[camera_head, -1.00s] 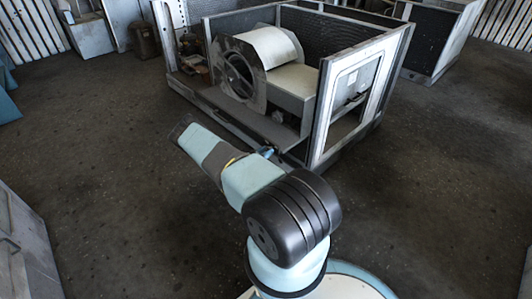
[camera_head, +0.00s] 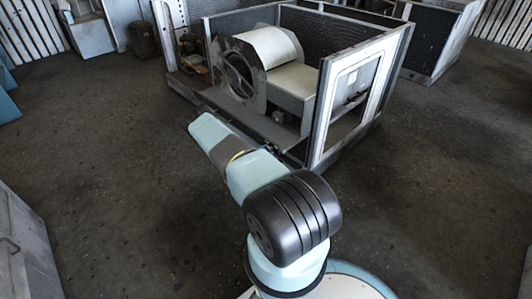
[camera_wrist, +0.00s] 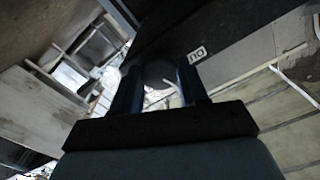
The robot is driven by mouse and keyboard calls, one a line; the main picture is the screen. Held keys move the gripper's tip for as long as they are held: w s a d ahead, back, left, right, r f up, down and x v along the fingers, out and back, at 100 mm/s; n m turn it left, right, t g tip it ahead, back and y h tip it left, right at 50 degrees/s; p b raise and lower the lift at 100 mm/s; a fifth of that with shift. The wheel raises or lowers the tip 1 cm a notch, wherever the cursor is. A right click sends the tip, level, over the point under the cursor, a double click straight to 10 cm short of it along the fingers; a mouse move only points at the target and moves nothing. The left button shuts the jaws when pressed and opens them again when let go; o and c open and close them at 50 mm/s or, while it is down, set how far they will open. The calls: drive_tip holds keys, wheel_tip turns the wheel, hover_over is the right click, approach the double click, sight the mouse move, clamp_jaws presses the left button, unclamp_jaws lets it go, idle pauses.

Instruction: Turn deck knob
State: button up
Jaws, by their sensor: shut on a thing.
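In the wrist view, my gripper (camera_wrist: 160,88) has its two dark blue fingers on either side of a round, dark grey knob (camera_wrist: 158,72). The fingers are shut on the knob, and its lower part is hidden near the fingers. The knob stands at a dark panel (camera_wrist: 228,28) that carries a small white label (camera_wrist: 197,55) just right of it. In the head view, my arm reaches toward the front left of the open blower housing (camera_head: 322,105). My gripper and the knob are hidden there behind my own arm.
The housing holds a white cylindrical blower casing (camera_head: 268,47) with a round opening. A framed side panel (camera_head: 350,95) stands at its right. A grey cabinet (camera_head: 22,245) is at the lower left. The dark floor (camera_head: 110,160) around my arm is clear.

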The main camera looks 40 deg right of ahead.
drive_tip(key=m, duration=0.3)
drive_tip(key=shift+m, duration=0.4)
drive_tip(key=shift+s, duration=0.1)
drive_tip(key=o, duration=1.1)
drive_tip(key=shift+c, duration=0.2)
drive_tip(key=s+a, duration=0.1)
drive_tip(key=a, duration=1.2)
drive_tip(key=shift+a, duration=0.4)
drive_tip(key=shift+w, duration=0.1)
